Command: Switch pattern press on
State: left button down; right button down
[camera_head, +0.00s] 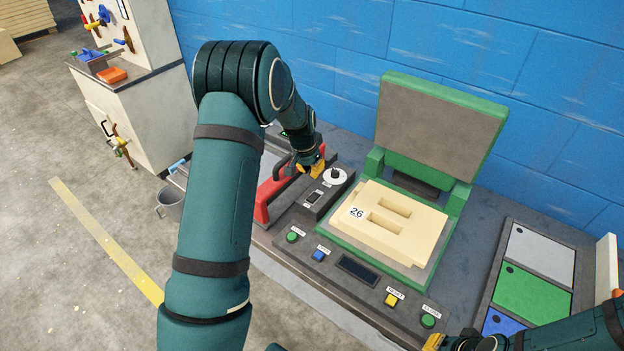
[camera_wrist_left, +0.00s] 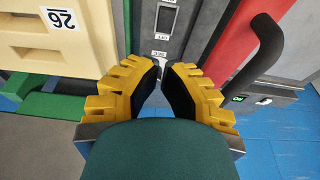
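The pattern press (camera_head: 452,195) has a green frame and a raised lid. A small black rocker switch (camera_head: 313,197) sits on the dark strip left of it; it also shows at the top of the wrist view (camera_wrist_left: 166,19), with small white labels below it. My left gripper (camera_head: 317,170), with yellow fingers, is above this strip. My right gripper (camera_head: 436,342) is partly cut off at the bottom edge.
A cream mould marked 26 (camera_head: 398,222) lies in the press. A white dial (camera_head: 334,176) is beside the switch. A red device (camera_head: 272,190) with a black handle stands left. Green, blue and yellow buttons and a dark display (camera_head: 358,269) line the front. Coloured panels (camera_head: 532,293) lie right.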

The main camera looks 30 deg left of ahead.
aim_at(313, 200)
pick_arm(q)
jog(key=x, duration=0.7)
jog(key=s+x, duration=0.1)
jog(key=x, duration=0.3)
jog(key=shift+f, duration=0.95)
jog(key=shift+f, duration=0.1)
jog(key=shift+s+f+b, duration=0.2)
jog(key=shift+f+b, duration=0.3)
jog(key=shift+b, duration=0.4)
jog(key=shift+r, duration=0.15)
jog(key=shift+w, duration=0.1)
